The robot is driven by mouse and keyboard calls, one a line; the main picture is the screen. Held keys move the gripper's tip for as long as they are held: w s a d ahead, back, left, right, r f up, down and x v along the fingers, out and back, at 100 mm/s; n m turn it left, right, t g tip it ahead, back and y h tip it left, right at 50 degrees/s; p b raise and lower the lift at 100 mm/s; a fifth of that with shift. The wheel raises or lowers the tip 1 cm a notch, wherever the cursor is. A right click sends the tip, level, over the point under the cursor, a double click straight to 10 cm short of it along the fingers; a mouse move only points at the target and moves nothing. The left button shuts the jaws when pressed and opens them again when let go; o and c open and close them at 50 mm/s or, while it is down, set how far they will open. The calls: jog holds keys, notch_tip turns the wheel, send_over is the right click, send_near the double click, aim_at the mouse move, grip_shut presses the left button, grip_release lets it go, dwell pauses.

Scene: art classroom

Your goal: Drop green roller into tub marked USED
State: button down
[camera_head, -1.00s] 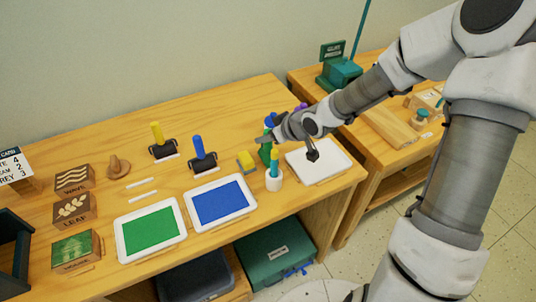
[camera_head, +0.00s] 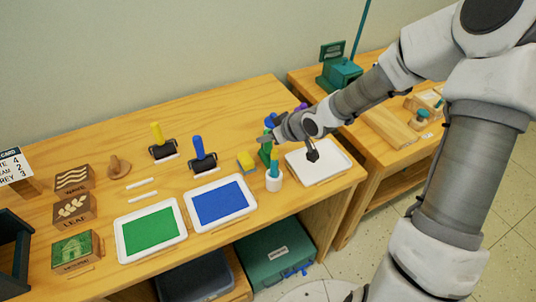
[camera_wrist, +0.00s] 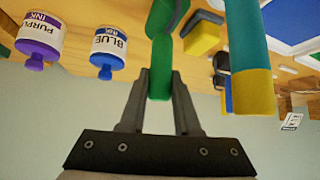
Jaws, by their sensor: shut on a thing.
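My gripper (camera_wrist: 160,82) is shut on the green handle (camera_wrist: 160,68) of what looks like the green roller.
Green (camera_head: 150,232) and blue (camera_head: 220,203) ink trays lie left. A dark bin (camera_head: 195,277) is below.

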jog(key=shift+r, duration=0.15)
dwell(0.6)
jog(key=shift+r+p, duration=0.4)
jog(key=shift+r, duration=0.15)
jog(key=r+p, duration=0.1)
jog(key=r, duration=0.1)
jog(key=d+r+p, duration=0.1)
jog(key=shift+r+p, duration=0.3)
jog(key=shift+r, duration=0.05)
jog(key=s+d+r+p, duration=0.1)
jog(key=d+r+p, duration=0.5)
jog(key=d, duration=0.4)
jog(key=shift+d+p, duration=0.35)
jog(key=shift+p, duration=0.2)
jog(key=shift+s, duration=0.15)
